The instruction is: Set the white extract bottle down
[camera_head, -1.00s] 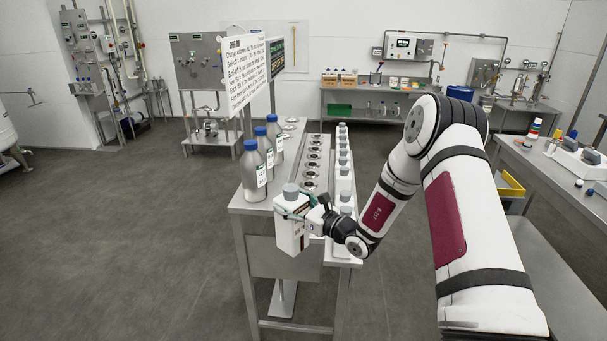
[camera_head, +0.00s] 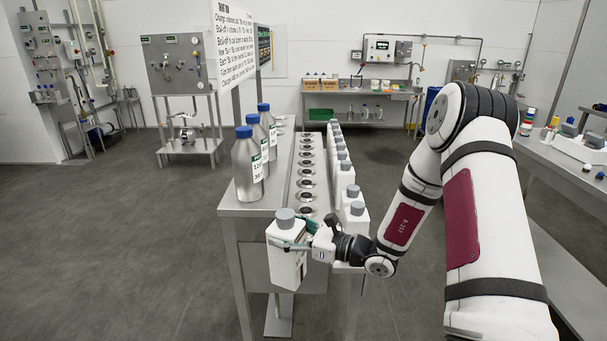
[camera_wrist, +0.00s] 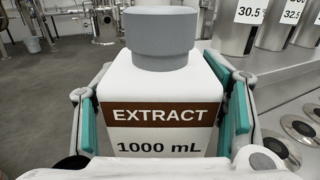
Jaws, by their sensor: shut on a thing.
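The white extract bottle (camera_head: 286,262) has a grey cap and a brown band. In the wrist view the bottle (camera_wrist: 160,105) reads "EXTRACT 1000 mL" and stands upright between teal finger pads. My gripper (camera_head: 290,243) is shut on it, near its upper part. In the head view the bottle is in front of the near end of the steel bench (camera_head: 240,207), with its lower part below the bench top's level. No surface shows directly under it. The bottle's underside is hidden in the wrist view.
Several silver bottles with blue caps (camera_head: 246,170) stand on the bench's left side. A row of round holes (camera_head: 306,184) runs along its middle. Several white bottles with grey caps (camera_head: 345,180) line its right side. A text sign (camera_head: 236,45) hangs above. Open floor lies to the left.

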